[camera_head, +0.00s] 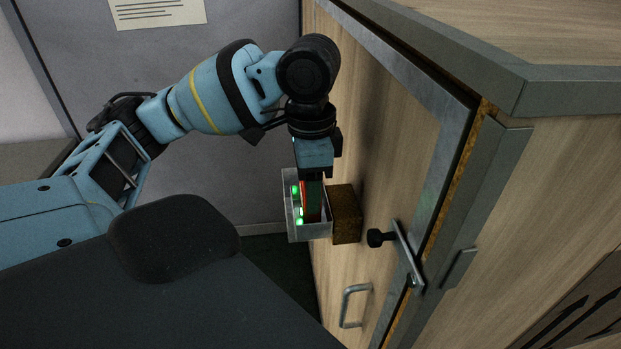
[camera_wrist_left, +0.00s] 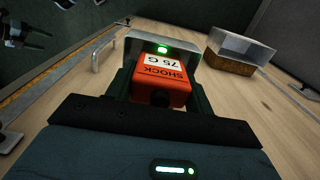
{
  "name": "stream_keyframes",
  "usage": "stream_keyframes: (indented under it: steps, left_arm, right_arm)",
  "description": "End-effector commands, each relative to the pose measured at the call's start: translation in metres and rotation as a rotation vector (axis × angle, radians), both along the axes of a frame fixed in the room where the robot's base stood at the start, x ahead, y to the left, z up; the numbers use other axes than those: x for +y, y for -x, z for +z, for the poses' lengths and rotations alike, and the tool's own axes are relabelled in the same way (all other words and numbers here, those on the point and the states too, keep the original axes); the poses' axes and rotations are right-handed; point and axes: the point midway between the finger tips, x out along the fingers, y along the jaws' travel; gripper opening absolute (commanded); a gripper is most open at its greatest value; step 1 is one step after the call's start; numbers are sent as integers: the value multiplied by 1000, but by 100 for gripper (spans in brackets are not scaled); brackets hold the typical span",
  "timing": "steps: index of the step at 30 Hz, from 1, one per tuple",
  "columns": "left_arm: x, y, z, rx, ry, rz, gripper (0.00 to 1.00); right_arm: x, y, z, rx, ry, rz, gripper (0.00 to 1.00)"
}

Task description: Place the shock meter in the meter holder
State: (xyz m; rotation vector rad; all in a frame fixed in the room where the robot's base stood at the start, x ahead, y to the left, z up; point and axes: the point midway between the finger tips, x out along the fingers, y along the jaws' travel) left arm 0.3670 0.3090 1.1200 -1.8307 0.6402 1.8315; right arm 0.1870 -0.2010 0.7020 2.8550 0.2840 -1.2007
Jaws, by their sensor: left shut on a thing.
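The shock meter is an orange block with a white label reading SHOCK 75 G, clear in the left wrist view (camera_wrist_left: 160,82). My left gripper (camera_head: 311,195) points down and is shut on it, a finger on each side. In the head view only a narrow red edge of the meter shows. A grey metal box (camera_head: 291,228), which looks like the meter holder, surrounds the fingers there. In the left wrist view a metal box (camera_wrist_left: 135,46) with a green light lies just beyond the meter. How deep the meter sits is hidden.
A brown block (camera_head: 346,215) joins the box to the wooden cabinet side (camera_head: 385,165). A latch with a black knob (camera_head: 376,238) and a metal handle (camera_head: 345,307) stick out nearby. The left wrist view shows another grey box (camera_wrist_left: 245,45) on a brown base.

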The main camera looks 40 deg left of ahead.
Motion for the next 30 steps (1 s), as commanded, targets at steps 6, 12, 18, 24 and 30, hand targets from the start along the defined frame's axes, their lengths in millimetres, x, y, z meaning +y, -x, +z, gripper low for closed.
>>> stream_keyframes:
  steps: [6, 12, 18, 24, 30]
  left_arm:
    - [0, 0, 0, 0, 0, 0, 74]
    - [0, 0, 0, 0, 0, 0, 74]
    - [0, 0, 7, -2, 2, 0, 74]
    - [-1, 0, 47, -11, 2, 1, 74]
    - [0, 1, 91, -16, 0, 1, 74]
  right_arm:
    - [0, -1, 1, -1, 0, 0, 78]
    - [-1, 0, 0, -1, 2, 2, 78]
    - [-3, 0, 0, 0, 9, 9, 78]
    - [-4, -12, 14, -35, 11, 11, 78]
    - [-6, -29, 33, -88, 16, 10, 78]
